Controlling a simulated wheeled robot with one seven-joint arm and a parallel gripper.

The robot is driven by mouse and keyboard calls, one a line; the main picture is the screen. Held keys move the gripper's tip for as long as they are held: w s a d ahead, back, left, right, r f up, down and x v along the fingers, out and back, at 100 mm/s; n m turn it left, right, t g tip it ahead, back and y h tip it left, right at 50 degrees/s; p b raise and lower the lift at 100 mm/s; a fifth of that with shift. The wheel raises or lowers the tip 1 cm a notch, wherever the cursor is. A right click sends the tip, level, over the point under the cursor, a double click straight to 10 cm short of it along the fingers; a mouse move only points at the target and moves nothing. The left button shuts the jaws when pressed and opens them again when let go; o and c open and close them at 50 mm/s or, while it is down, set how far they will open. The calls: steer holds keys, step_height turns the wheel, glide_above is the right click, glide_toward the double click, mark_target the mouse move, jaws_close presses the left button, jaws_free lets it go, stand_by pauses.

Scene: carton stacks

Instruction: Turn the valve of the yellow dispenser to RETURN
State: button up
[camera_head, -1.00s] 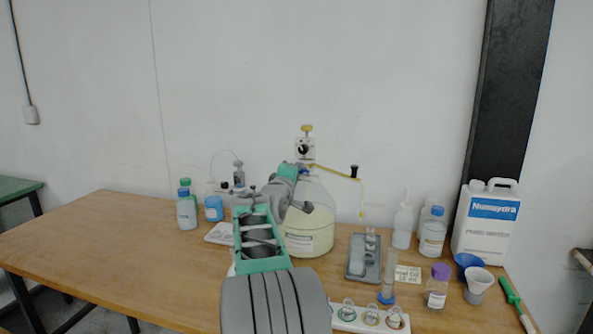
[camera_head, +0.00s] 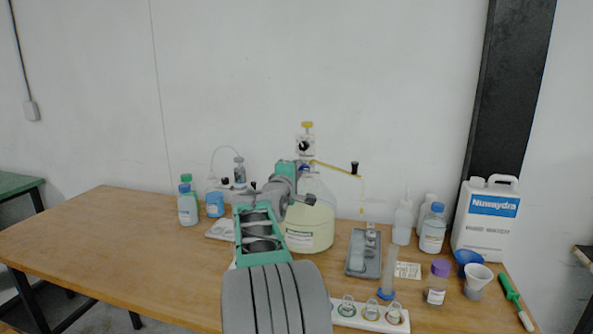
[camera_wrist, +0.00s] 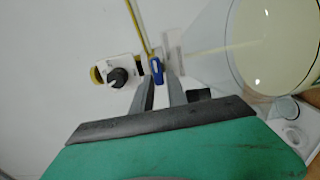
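The yellow dispenser is a round clear bottle of pale yellow liquid (camera_head: 309,235) with a white head (camera_head: 305,146), a yellow top knob and a thin yellow side tube. In the wrist view the bottle (camera_wrist: 275,45) is at the right and the head's dark round knob (camera_wrist: 117,77) is left of my fingers. A small blue valve lever (camera_wrist: 157,66) sits at my fingertips, between them in the picture. My gripper (camera_wrist: 160,78) has a narrow gap between its fingers; whether they press on the lever is unclear. In the head view my gripper (camera_head: 303,170) is at the bottle neck. No RETURN marking is legible.
A grey tray (camera_head: 353,268), a white rack (camera_head: 343,319), a squeeze bottle (camera_head: 403,224) and a large white jug (camera_head: 486,218) stand to the right. The table's left part is clear.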

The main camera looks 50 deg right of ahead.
steer(key=o, duration=0.3)
steer(key=b+v, duration=0.1)
steer(key=v, duration=0.6)
steer(key=shift+s+a, duration=0.2)
steer(key=shift+a, duration=0.2)
steer(key=w+a+f+m+y+p, duration=0.1)
steer(key=a+f+y, duration=0.25)
steer(key=a, duration=0.55)
steer(key=w+a+f+m+t+y+p, duration=0.1)
steer(key=a+f+y+p, duration=0.2)
steer(key=a, duration=0.6)
steer(key=w+a+f+m+y, duration=0.1)
steer(key=w+a+f+y, duration=0.1)
steer(key=a+f+y, duration=0.45)
steer(key=s+a+f+g+y+p, duration=0.1)
steer(key=s+a+f, duration=0.3)
steer(key=s+a, duration=0.4)
steer(key=s+a+f+m+g+y+p, duration=0.1)
steer(key=s+a+f+g+y+p, duration=0.1)
steer(key=s+a, duration=0.6)
steer(key=a+f+g, duration=0.1)
steer(key=a+f, duration=0.1)
steer(key=a, duration=0.5)
steer(key=shift+a+m+g+y, duration=0.2)
steer(key=shift+m+g+y, duration=0.1)
steer(key=shift+g, duration=0.1)
